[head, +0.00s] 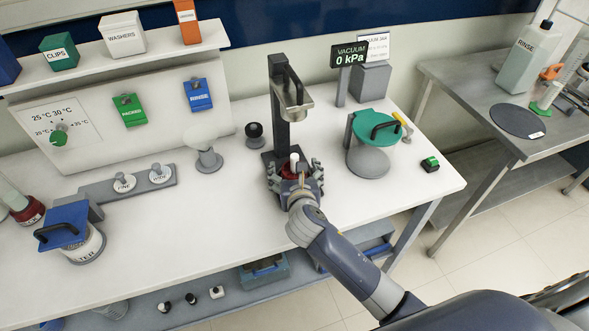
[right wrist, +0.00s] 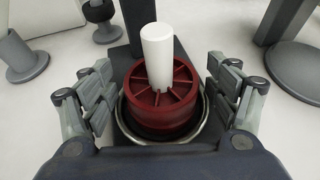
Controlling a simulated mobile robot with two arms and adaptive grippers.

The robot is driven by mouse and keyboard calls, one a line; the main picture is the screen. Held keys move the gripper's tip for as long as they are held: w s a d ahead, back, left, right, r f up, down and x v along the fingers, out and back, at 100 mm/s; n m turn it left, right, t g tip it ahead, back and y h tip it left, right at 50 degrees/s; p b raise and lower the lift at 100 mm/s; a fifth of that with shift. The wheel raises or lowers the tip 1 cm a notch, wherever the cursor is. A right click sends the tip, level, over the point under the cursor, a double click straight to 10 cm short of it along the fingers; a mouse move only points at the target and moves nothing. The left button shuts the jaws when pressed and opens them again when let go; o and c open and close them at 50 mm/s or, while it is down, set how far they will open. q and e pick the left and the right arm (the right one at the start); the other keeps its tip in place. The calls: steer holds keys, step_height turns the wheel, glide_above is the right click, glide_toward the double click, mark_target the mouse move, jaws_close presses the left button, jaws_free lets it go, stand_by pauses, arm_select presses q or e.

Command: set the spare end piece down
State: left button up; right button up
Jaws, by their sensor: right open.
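A red spoked end piece (right wrist: 162,100) with a white upright cylinder (right wrist: 158,55) in its middle sits within a metal ring (right wrist: 205,125) on a dark stand. In the head view the red piece (head: 286,171) shows only partly, below the press-like column (head: 280,115). My right gripper (right wrist: 160,95) is open, its fingers on both sides of the red piece with visible gaps. In the head view the right gripper (head: 296,182) is at the foot of the column. My left gripper is not in view.
A small black-topped piece (head: 254,133) and a grey pedestal (head: 207,158) stand left of the column. A green-lidded stand (head: 374,126) is at right. A blue-lidded jar (head: 70,230) is at far left. The bench front (head: 200,235) is mostly clear.

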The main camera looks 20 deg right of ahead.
steer(key=shift+s+a+f, duration=0.1)
steer(key=shift+s+f, duration=0.05)
steer(key=shift+f, duration=0.1)
steer(key=shift+s, duration=0.15)
steer(key=v, duration=1.1)
steer(key=shift+s+r, duration=0.2)
steer(key=shift+r, duration=0.2)
